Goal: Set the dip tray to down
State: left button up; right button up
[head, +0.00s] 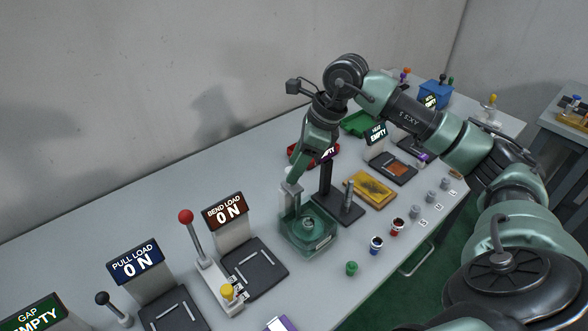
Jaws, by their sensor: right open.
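A green see-through tank (312,243) with a round piece inside stands in the middle of the bench; I take it to be the dip station, but no readable label confirms this. A dark upright post (325,180) stands just behind it, with a sign mostly hidden by my arm. A grey upright rod (348,196) stands on a dark base to its right. My right gripper (291,188) points down at the tank's back left, by a pale upright part. It is open; whether it touches that part cannot be told. My left gripper is not in view.
The red-knobbed lever (186,217) and the BEND LOAD sign (225,211) stand to the left, with the PULL LOAD sign (134,259) beyond. A yellow tray (369,189) lies to the right.

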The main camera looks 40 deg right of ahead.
jog(key=b+v, duration=0.1)
jog(key=v, duration=0.5)
dwell(0.4)
